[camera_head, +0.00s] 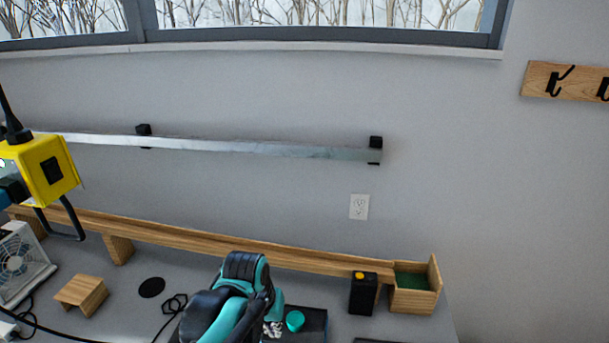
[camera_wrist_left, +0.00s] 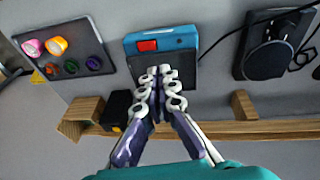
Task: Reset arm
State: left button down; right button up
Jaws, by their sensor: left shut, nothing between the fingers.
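My left arm, black and teal, comes up from the bottom edge of the head view. Its gripper (camera_head: 273,328) points down over the table and is partly hidden by the arm's own links. In the left wrist view the gripper's jointed fingers (camera_wrist_left: 161,75) are closed together with nothing between them. In that view the fingertips overlap the dark front of a blue device (camera_wrist_left: 180,38) with a red switch (camera_wrist_left: 147,46); I cannot tell whether they touch it. My right arm and gripper are not in view.
A black box with a yellow button (camera_head: 362,295) and a green-lined wooden box (camera_head: 413,299) stand right of my gripper. A long wooden rail (camera_head: 200,239) runs behind. A yellow device (camera_head: 48,170) is at left. A tray of coloured knobs (camera_wrist_left: 84,40) shows in the wrist view.

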pick_arm(q)
jog(key=s+a+f+n+t+y+b, duration=0.1)
jog(key=s+a+f+t+b, duration=0.1)
jog(key=s+a+t, duration=0.3)
jog(key=s+a, duration=0.4)
jog(key=a, duration=0.1)
jog(key=shift+s+a+f, duration=0.15)
jog(key=shift+s+a, duration=0.15)
jog(key=shift+a, duration=0.05)
